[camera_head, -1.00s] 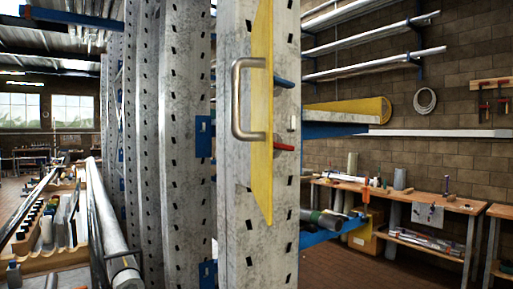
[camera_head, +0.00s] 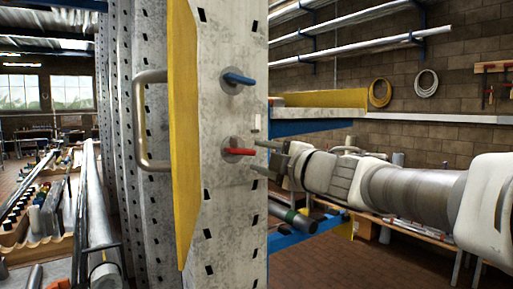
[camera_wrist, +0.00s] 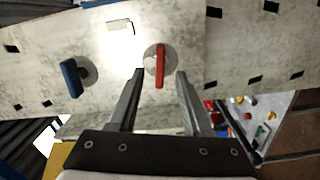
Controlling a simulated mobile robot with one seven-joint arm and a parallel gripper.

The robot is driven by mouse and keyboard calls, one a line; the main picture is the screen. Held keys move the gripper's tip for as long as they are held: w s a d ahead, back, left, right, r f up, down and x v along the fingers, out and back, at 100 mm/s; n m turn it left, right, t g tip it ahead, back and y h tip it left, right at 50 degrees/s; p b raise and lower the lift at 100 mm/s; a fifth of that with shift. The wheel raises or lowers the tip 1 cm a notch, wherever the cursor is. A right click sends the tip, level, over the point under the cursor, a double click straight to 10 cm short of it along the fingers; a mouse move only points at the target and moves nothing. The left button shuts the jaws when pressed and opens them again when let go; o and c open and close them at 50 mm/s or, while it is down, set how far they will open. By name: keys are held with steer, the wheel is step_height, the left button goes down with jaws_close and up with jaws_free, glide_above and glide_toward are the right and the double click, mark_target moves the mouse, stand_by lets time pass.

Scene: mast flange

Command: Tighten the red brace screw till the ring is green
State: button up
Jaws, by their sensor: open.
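The red brace screw (camera_head: 238,151) is a red bar handle on a round grey disc on the pale steel post (camera_head: 222,190). It also shows in the wrist view (camera_wrist: 160,66), its bar running nearly up and down. The disc around it looks grey; no green shows. A similar blue handle (camera_head: 239,78) sits above it, and left of it in the wrist view (camera_wrist: 71,78). My gripper (camera_head: 262,157) is open and empty, just right of the red handle. In the wrist view its fingertips (camera_wrist: 159,74) lie either side of the line to the red handle, apparently not touching it.
A yellow plate (camera_head: 182,130) with a grey pull handle (camera_head: 142,120) stands along the post's left edge. A blue shelf beam (camera_head: 300,127) runs behind my gripper.

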mark_target(244, 152)
steer(key=shift+w+a+n+y, duration=0.15)
steer(key=shift+a+n+y, duration=0.25)
steer(key=shift+a+n, duration=0.1)
steer(key=shift+w+a, duration=0.35)
steer(key=shift+w, duration=0.05)
steer(key=x, duration=0.5)
steer(key=shift+b, duration=0.35)
steer(key=shift+w+a, duration=0.15)
steer(key=shift+w, duration=0.05)
steer(key=shift+c, duration=0.3)
jaws_close()
